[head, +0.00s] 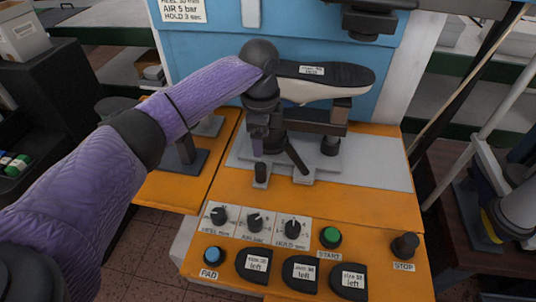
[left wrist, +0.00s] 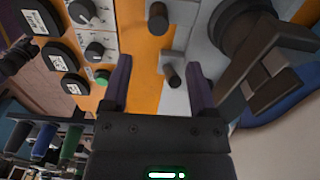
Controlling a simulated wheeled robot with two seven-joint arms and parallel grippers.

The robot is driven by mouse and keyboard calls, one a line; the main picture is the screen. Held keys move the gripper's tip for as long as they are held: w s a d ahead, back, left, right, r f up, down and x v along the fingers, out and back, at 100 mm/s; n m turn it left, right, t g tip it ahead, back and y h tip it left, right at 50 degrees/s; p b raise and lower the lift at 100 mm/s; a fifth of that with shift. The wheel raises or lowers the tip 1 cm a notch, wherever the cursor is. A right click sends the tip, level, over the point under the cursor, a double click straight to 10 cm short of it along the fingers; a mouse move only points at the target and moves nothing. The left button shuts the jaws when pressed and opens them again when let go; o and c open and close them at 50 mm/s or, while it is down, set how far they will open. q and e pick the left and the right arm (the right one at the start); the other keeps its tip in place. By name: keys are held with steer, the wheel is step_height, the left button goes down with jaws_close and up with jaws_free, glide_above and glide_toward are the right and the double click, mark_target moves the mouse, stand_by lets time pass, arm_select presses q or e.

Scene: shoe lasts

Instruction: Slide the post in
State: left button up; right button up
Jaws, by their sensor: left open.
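A dark upside-down shoe with a white label on its sole (head: 340,73) sits on the machine above the orange bench (head: 190,190). Below it, short dark upright pegs stand on grey blocks; one peg (head: 261,173) is at the front. I cannot tell for sure which part is the post. My left gripper (head: 258,152) points down beside the shoe's left end, near the front peg. In the left wrist view my left gripper (left wrist: 160,72) is open and empty, and a peg (left wrist: 171,75) shows between its purple fingers. A second peg (left wrist: 158,18) is farther up. My right gripper is not in view.
The front panel holds several dials (head: 255,221), a green START button (head: 330,237), a STOP knob (head: 405,246) and several black labelled pads (head: 301,273). A dark bracket (head: 321,122) stands under the shoe. A blue machine wall (head: 215,50) rises behind.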

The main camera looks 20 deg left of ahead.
mark_target(261, 165)
arm_select(q)
steer(key=f+b, duration=0.2)
steer(key=f, duration=0.6)
steer(key=shift+s+f+b, duration=0.1)
steer(key=shift+s+b, duration=0.1)
steer(key=shift+b, duration=0.15)
steer(key=shift+f, duration=0.5)
steer(key=c, duration=0.6)
jaws_close()
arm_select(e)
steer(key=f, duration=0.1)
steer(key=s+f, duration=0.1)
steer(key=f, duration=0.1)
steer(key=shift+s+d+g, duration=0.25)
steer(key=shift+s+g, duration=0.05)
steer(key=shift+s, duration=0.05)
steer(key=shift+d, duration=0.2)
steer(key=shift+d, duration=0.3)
